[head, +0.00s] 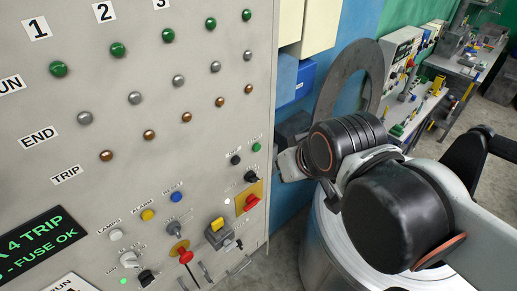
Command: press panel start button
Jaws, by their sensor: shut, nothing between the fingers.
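The grey control panel (205,125) fills the left of the head view. A small green button (256,147) sits near its right edge, with a black button (235,160) just left and below; their small labels are too blurred to read. My arm reaches in from the right. Its end, my gripper (286,136), is a dark shape by the panel's right edge, close to the right of the green button and apart from it in the picture. It is shut and empty; its fingertips are not clear.
A red-handled switch on a yellow plate (248,197) and a yellow-topped switch (216,232) lie below the buttons. A metal drum (330,255) and a grey ring (350,80) are at the right, beside benches (425,105).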

